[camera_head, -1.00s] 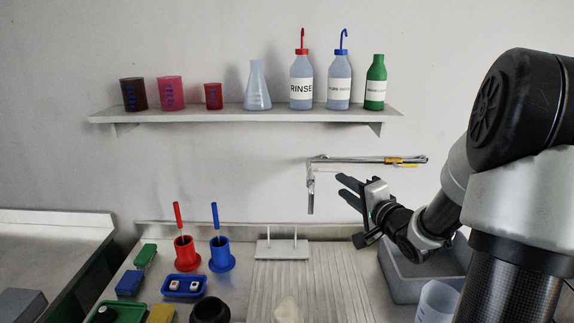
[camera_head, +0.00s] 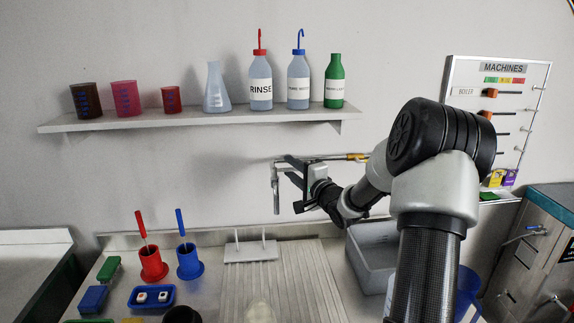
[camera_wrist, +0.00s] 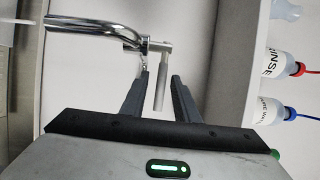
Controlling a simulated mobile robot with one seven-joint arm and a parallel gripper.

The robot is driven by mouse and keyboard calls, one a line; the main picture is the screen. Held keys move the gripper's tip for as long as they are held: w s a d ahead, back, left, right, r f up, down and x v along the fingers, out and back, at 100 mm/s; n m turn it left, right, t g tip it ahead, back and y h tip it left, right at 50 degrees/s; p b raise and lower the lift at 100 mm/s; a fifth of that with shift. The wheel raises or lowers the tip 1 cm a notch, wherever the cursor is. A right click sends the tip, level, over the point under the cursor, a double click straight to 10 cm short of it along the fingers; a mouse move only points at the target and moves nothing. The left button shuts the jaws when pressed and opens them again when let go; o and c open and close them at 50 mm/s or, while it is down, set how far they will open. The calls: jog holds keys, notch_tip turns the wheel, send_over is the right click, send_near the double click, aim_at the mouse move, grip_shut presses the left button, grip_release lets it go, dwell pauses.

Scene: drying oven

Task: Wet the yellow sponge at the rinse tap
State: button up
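The rinse tap (camera_head: 276,192) is a chrome pipe on the back wall with a spout pointing down. Its bent pipe (camera_wrist: 100,28) and a matte grey bar (camera_wrist: 160,82) show in the wrist view. My gripper (camera_head: 290,170) is at the tap, its fingers overlapping the top of the spout in the head view. In the wrist view my gripper (camera_wrist: 158,88) is open, with the grey bar between its fingers; contact cannot be told. A yellow block (camera_head: 133,321), likely the sponge, is mostly cut off at the bottom edge of the head view.
A shelf (camera_head: 200,120) with beakers and bottles runs above the tap. A grey basin (camera_head: 372,262) stands right of the ribbed drainboard (camera_head: 285,280). Red (camera_head: 151,262) and blue holders (camera_head: 189,260) stand left. A MACHINES board (camera_head: 500,85) hangs at right.

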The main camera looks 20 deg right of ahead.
jog(key=shift+w+a, duration=0.15)
jog(key=shift+w, duration=1.4)
jog(key=shift+c, duration=0.3)
grip_shut()
